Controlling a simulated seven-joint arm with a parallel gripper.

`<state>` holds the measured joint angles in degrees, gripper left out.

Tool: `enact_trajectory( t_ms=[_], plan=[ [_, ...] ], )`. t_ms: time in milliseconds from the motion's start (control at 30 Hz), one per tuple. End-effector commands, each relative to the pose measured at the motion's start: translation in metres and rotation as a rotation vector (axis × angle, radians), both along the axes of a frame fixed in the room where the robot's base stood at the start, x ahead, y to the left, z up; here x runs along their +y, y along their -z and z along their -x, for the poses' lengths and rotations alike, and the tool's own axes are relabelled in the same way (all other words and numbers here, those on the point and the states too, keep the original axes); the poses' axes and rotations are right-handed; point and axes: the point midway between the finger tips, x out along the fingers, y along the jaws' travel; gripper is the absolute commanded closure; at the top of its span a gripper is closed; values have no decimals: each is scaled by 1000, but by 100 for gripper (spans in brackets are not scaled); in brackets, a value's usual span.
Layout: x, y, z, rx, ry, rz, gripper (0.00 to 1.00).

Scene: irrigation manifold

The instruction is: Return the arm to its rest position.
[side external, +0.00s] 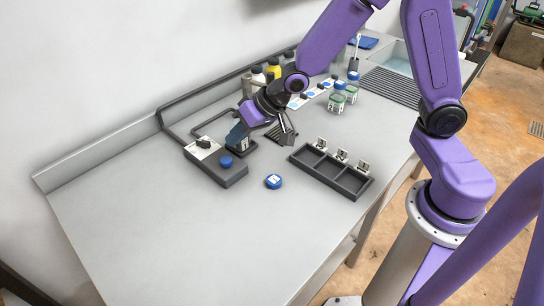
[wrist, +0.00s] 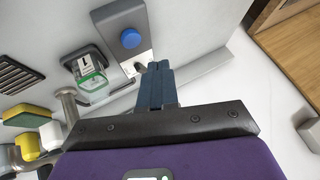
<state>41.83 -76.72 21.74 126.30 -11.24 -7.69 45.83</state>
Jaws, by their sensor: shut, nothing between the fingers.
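My gripper (side external: 236,137) is shut and empty, with its dark blue fingers pointing down. In the wrist view the closed fingers (wrist: 158,66) end over or beside the white plate of a grey control box (wrist: 118,20); I cannot tell if they touch it. In the side view my arm reaches across the bench to this box (side external: 232,181), well away from its base. The box has a blue button (side external: 226,161) and a black switch (side external: 203,143). A jar with a green base (wrist: 90,80) stands close beside the fingers, partly hidden in the side view.
A black compartment tray (side external: 330,172) with white clips is at the right. Green-based jars (side external: 337,102) and bottles (side external: 274,67) stand farther back. The front left of the bench (side external: 170,245) is clear.

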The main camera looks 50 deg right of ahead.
Motion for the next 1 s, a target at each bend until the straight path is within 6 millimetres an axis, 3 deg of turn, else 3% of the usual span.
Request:
enact_trajectory(
  t_ms=[133, 267, 400, 500, 700, 1000],
  plan=[
    [-4, -21, 70, 38, -220, 185, 100],
    [-20, -34, 135, 90, -436, 341, 100],
    [-49, -46, 200, 147, -679, 485, 100],
    [-71, -51, 237, 185, -832, 562, 100],
    [-100, -57, 276, 233, -1014, 643, 100],
    [-104, -58, 281, 243, -1040, 655, 100]
  ],
)
